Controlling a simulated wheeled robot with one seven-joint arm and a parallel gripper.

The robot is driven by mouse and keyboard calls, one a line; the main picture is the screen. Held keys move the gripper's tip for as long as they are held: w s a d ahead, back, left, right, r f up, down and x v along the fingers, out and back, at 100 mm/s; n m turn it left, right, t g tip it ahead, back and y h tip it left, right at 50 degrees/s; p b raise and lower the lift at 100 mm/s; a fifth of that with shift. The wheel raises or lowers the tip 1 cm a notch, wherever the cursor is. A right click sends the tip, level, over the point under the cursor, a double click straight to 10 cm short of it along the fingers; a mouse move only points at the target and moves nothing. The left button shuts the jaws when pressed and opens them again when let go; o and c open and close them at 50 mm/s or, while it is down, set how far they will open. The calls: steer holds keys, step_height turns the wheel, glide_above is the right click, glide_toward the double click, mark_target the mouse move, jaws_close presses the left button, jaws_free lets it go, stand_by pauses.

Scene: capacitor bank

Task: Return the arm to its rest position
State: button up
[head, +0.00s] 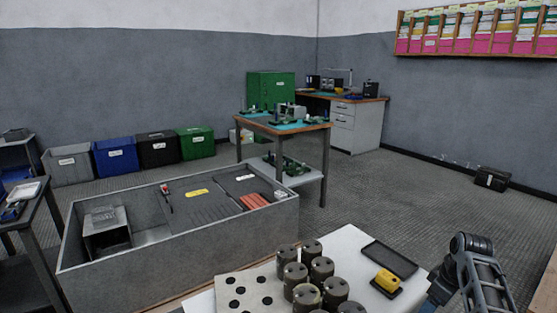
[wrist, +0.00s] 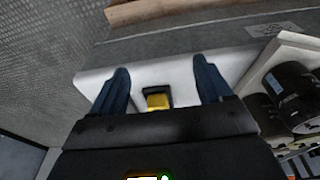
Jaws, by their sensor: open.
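My arm (head: 478,270) shows at the lower right of the head view, folded beside the white table (head: 345,240); the gripper end is out of that view. In the wrist view my gripper (wrist: 163,80) is open, with its two blue fingers apart and nothing between them. Beyond the fingers, a yellow block (wrist: 158,101) sits in a small dark holder near the edge of the white surface. The yellow block also shows in the head view (head: 387,281), beside a black tray (head: 390,258).
A grey open bin (head: 180,250) is at the left. A workbench (head: 283,128) with green boards stands behind. Floor to the right (head: 430,200) is clear, apart from a black case (head: 491,178).

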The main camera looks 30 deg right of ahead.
steer(key=s+a+f+t+h, duration=0.1)
steer(key=a+f, duration=0.3)
steer(key=a, duration=0.4)
steer(key=s+a+f+t+h, duration=0.1)
steer(key=a+f, duration=0.4)
steer(key=a, duration=0.3)
steer(key=s+a+r+t, duration=0.35)
steer(key=s+a, duration=0.65)
steer(key=a, duration=0.5)
steer(key=s+a+r+t+y, duration=0.1)
steer(key=s+a+r+t, duration=0.35)
steer(key=s+r, duration=0.55)
steer(key=s+a+r+t+y, duration=0.1)
steer(key=s+a+r+t, duration=0.35)
steer(key=r, duration=0.85)
step_height(320, 180, up, 17)
steer(key=a+g+p, duration=0.1)
steer(key=p, duration=1.5)
steer(key=shift+s+r+m+g, duration=0.2)
steer(key=shift+s+m+g, duration=0.15)
steer(key=shift+s+m, duration=0.05)
steer(key=shift+a, duration=0.1)
